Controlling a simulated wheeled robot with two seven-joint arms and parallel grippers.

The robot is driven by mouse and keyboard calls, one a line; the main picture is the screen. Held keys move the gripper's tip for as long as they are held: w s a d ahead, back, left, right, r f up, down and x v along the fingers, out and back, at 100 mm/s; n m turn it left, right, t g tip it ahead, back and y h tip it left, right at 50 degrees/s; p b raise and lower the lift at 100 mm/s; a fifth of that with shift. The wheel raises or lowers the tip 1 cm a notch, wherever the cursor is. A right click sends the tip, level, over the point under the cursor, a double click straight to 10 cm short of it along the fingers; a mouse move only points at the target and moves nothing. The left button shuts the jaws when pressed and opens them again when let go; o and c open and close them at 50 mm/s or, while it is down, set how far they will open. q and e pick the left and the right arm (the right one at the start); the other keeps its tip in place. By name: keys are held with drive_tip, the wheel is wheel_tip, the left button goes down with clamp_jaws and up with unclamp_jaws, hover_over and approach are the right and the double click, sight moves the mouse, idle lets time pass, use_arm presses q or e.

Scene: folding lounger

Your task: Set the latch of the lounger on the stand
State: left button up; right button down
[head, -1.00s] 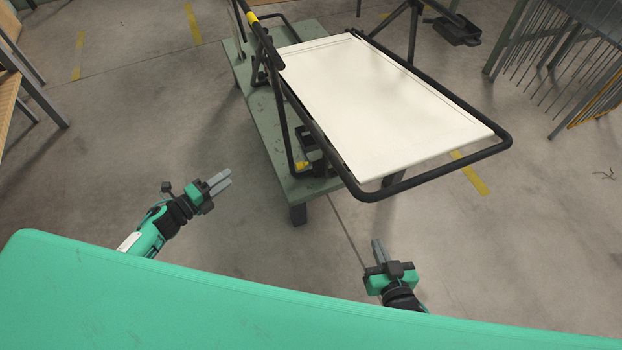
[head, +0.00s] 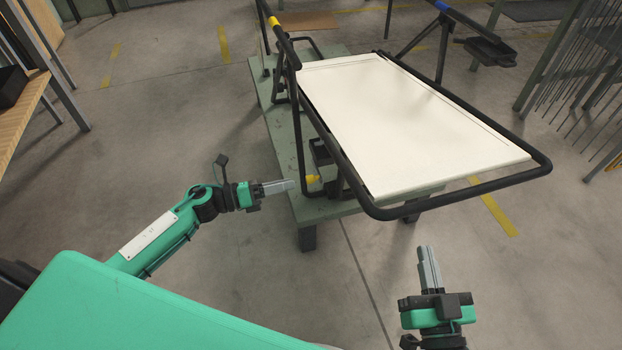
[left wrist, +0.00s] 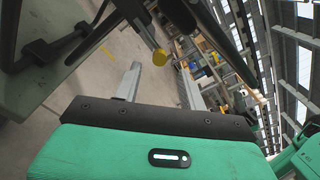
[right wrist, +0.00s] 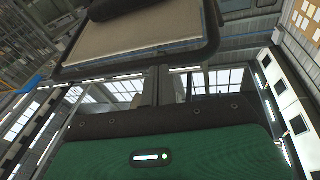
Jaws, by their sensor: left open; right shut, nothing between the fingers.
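The lounger has a white panel (head: 420,125) in a black tube frame (head: 460,203) and rests on the green stand (head: 326,209). A small yellow-tipped part, seemingly the latch (head: 313,180), sits low at the lounger's near left side. My left gripper (head: 289,186) is open just left of the yellow tip, pointing at it and apart from it. In the left wrist view the yellow tip (left wrist: 159,57) appears ahead, between the directions of the open fingers. My right gripper (head: 428,250) is shut and empty, in front of the frame's near edge and below it.
A wooden-topped bench (head: 22,113) stands at the far left. The floor between my grippers is clear.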

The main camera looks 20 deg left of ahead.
sight(311, 179)
use_arm(q)
drive_tip(key=x, duration=0.7)
drive_tip(key=shift+w+d, duration=0.1)
drive_tip(key=shift+w, duration=0.05)
clamp_jaws()
